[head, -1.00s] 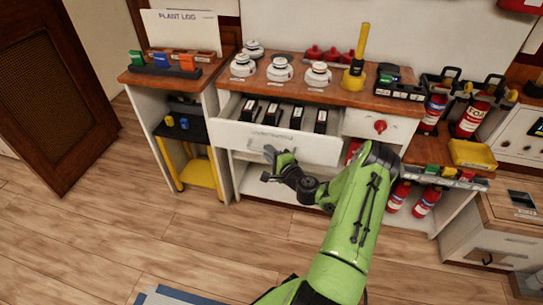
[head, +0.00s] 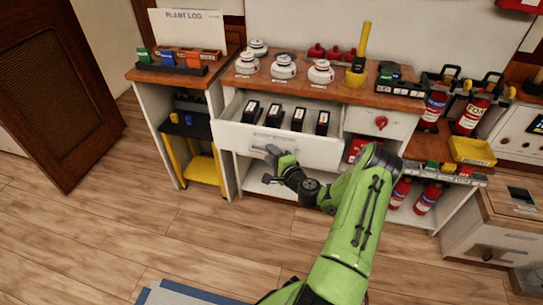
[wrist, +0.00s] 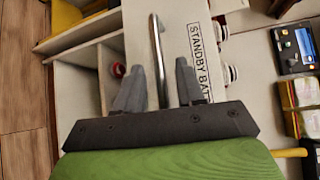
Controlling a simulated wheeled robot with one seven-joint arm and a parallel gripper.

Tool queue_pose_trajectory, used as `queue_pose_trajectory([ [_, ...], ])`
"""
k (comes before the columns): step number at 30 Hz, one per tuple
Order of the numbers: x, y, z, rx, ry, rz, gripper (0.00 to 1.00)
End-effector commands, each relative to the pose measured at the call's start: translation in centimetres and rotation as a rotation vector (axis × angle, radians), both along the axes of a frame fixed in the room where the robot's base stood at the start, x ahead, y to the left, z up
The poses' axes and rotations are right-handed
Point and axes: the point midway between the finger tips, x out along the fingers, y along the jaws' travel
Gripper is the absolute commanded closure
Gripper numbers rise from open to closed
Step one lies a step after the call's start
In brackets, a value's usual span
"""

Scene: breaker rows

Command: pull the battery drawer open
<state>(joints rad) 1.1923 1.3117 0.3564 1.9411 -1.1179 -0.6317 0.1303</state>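The battery drawer (head: 285,146) is a white drawer standing partly out of the cabinet, with several black batteries (head: 274,115) in a row inside. The wrist view shows its front with a "STANDBY BAT…" label (wrist: 203,62), cut off by my finger, and its metal bar handle (wrist: 158,50). My gripper (head: 272,156) is at the drawer front in the head view. In the wrist view my gripper (wrist: 158,75) is open, one finger on each side of the handle, with visible gaps to the bar. Contact with the handle cannot be told.
The wooden counter (head: 300,87) above holds white detectors (head: 283,67) and a yellow tool (head: 357,68). A closed drawer with a red knob (head: 381,122) is at right. A yellow-framed cart (head: 201,166) stands left. Wooden floor (head: 120,225) in front is free.

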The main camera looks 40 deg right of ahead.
Motion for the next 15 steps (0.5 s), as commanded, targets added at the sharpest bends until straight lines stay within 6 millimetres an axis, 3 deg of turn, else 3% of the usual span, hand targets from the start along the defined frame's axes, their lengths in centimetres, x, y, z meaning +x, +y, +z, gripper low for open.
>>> queue_pose_trajectory([
  [8,-0.5,0.1,0.1,0.002,0.001,0.001,0.62],
  [11,-2.3,0.3,0.3,0.007,0.002,-0.002,0.62],
  [15,-6.2,0.6,0.9,0.009,0.003,-0.006,0.62],
])
